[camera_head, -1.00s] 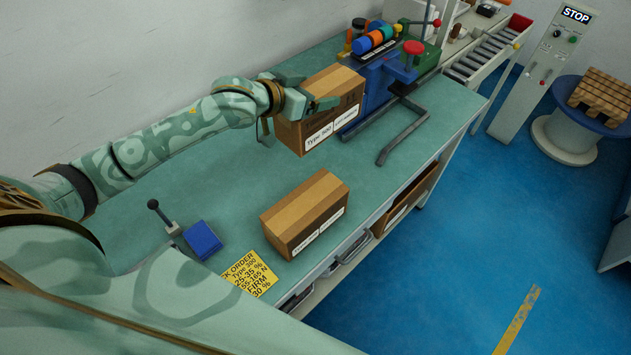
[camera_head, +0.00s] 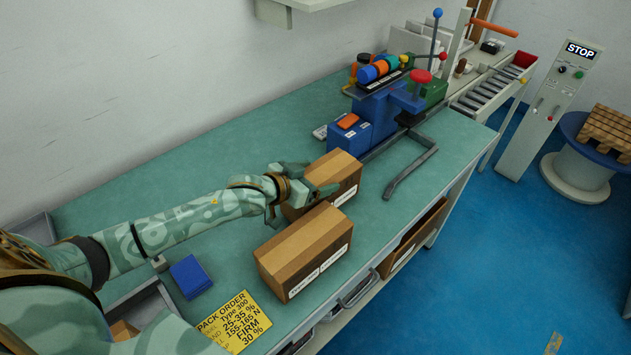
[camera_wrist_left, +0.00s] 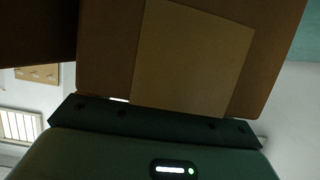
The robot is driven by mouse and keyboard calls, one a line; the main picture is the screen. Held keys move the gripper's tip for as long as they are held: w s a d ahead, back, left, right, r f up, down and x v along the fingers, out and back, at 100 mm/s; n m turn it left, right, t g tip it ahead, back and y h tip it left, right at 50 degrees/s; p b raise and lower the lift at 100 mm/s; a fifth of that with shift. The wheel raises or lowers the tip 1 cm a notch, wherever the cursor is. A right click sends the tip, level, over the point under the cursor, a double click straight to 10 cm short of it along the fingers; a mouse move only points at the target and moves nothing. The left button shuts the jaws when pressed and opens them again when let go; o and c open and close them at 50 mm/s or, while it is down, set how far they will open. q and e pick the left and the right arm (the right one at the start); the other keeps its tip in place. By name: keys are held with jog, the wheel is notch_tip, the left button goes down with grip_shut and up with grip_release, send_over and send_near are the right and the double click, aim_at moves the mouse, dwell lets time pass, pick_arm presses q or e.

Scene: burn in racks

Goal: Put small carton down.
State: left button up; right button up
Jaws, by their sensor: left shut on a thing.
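The small carton (camera_head: 341,173) is brown with a paler tape strip and a white label. My left gripper (camera_head: 305,189) is shut on it, reaching from the left. It is low over the green bench, just behind a second brown carton (camera_head: 306,250); whether its base touches the bench is hidden. In the left wrist view the held carton (camera_wrist_left: 105,60) fills the upper middle, close against the dark gripper bar. My right gripper is not in view.
A blue press-like device (camera_head: 374,118) with a dark bent bar (camera_head: 410,172) stands behind and right of the held carton. A yellow pack-order card (camera_head: 234,322) and a blue block (camera_head: 190,276) lie at the near left. The green bench (camera_head: 200,165) is bare along the wall.

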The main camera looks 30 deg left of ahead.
pick_arm(q)
jog(key=shift+f, duration=0.2)
jog(key=shift+f, duration=0.15)
jog(key=o, duration=2)
jog(key=shift+f, duration=0.1)
jog(key=shift+c, duration=0.2)
